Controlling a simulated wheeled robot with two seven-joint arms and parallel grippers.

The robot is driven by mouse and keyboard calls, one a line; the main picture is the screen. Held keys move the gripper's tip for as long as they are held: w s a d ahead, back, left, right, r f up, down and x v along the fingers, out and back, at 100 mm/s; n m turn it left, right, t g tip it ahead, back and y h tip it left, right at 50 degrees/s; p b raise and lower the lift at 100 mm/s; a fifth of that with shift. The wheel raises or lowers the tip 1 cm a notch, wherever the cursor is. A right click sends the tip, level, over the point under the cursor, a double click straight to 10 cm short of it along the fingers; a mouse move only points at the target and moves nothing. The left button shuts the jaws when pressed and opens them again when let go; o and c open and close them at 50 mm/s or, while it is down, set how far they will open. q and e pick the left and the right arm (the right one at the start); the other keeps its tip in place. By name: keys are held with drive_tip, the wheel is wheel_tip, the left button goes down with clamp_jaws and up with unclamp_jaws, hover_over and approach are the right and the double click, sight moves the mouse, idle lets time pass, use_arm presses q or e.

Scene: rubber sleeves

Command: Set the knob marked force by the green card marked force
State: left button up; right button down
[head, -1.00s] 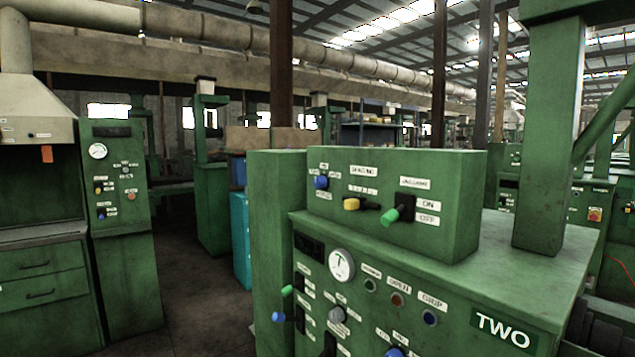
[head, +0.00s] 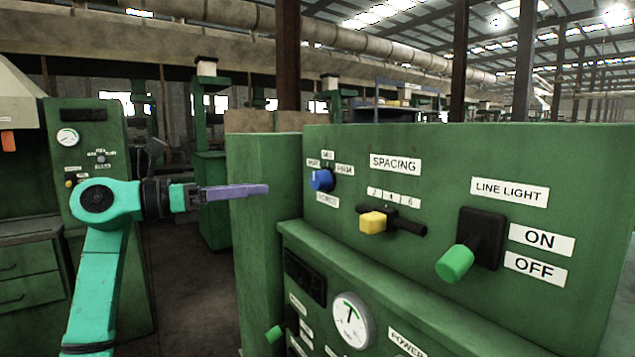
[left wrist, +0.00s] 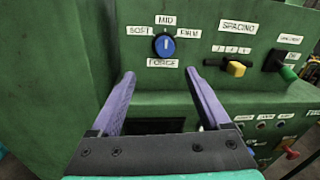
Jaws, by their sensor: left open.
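The blue force knob (head: 321,179) sits on the upper green panel, with small labels around it. In the left wrist view, the knob (left wrist: 164,46) has SOFT at left, MID above, FIRM at right and FORCE below. Its pale mark looks upright, towards MID. My left gripper (head: 266,189) is open and empty, left of the knob and apart from it. In the left wrist view, its two purple fingers (left wrist: 160,73) stand apart below the knob. I cannot make out a green card marked force. My right gripper is out of view.
Right of the knob are a yellow spacing slider (head: 373,222) and a green line light lever (head: 455,263). A round gauge (head: 351,320) is on the lower panel. An orange card (head: 8,141) hangs at far left. Open floor (head: 185,285) lies left of the machine.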

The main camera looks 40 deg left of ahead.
sight(313, 181)
use_arm(q)
drive_tip(key=p+x, duration=0.2)
drive_tip(key=x, duration=0.2)
drive_tip(key=p+x, duration=0.2)
drive_tip(key=x, duration=0.1)
drive_tip(key=p+x, duration=0.1)
drive_tip(key=x, duration=0.3)
drive_tip(key=shift+w+d+r+p, duration=0.2)
drive_tip(key=shift+d+r+p, duration=0.2)
drive_tip(key=shift+d, duration=0.05)
drive_tip(key=shift+w+d, duration=0.2)
drive_tip(key=shift+d, duration=0.05)
drive_tip(key=shift+d+f, duration=0.1)
drive_tip(key=shift+w+f, duration=0.1)
drive_tip(key=c, duration=0.9)
clamp_jaws()
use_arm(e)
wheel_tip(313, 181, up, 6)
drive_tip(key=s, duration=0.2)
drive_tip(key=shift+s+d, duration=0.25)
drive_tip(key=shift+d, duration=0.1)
